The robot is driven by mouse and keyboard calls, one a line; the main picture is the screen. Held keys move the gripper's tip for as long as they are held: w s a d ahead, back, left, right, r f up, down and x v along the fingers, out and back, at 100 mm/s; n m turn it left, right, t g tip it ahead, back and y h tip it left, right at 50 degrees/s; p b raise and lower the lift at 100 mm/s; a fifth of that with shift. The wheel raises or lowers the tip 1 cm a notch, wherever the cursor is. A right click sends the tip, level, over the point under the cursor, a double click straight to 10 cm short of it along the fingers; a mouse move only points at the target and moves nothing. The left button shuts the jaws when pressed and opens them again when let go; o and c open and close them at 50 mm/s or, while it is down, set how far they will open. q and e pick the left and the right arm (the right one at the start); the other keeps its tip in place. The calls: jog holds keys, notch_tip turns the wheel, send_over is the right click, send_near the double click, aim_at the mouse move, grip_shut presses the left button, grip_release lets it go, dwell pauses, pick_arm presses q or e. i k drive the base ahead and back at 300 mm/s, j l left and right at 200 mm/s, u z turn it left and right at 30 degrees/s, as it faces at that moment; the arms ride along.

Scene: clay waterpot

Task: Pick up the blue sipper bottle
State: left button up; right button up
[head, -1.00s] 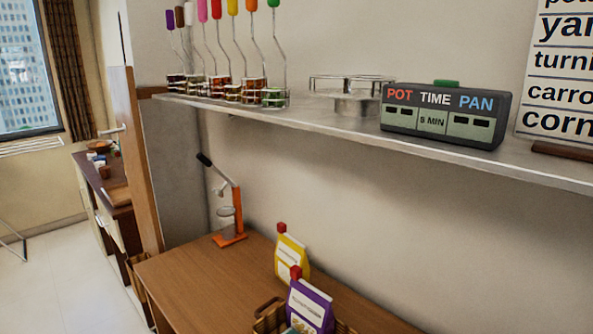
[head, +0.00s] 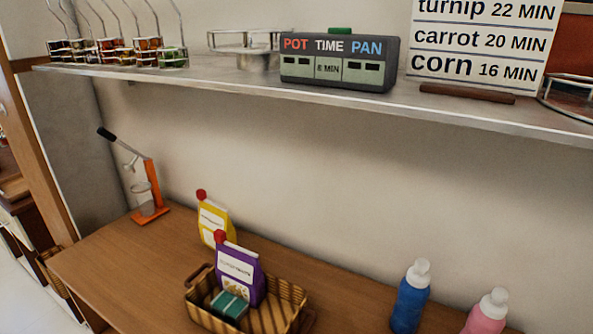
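The blue sipper bottle (head: 410,302) stands upright on the wooden table (head: 340,296) at the lower right of the head view. It has a white cap, and its base is close to the bottom edge of the picture. A pink bottle (head: 486,314) with a white cap stands just to its right, partly cut off by the bottom edge. Neither of my grippers shows in the head view.
Left of the bottles, a wicker basket (head: 196,312) holds a purple packet (head: 238,268) and a teal item. A yellow packet (head: 214,218) and an orange press (head: 152,200) stand behind. A metal shelf (head: 200,80) with a timer (head: 338,62) overhangs the table.

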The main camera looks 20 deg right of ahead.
aim_at(413, 293)
jog(key=z, duration=1.3)
jog(key=k+l+u, duration=0.1)
jog(key=u, duration=0.25)
jog(key=k+u, duration=0.35)
jog(key=k+l+u, duration=0.1)
jog(key=u, duration=0.25)
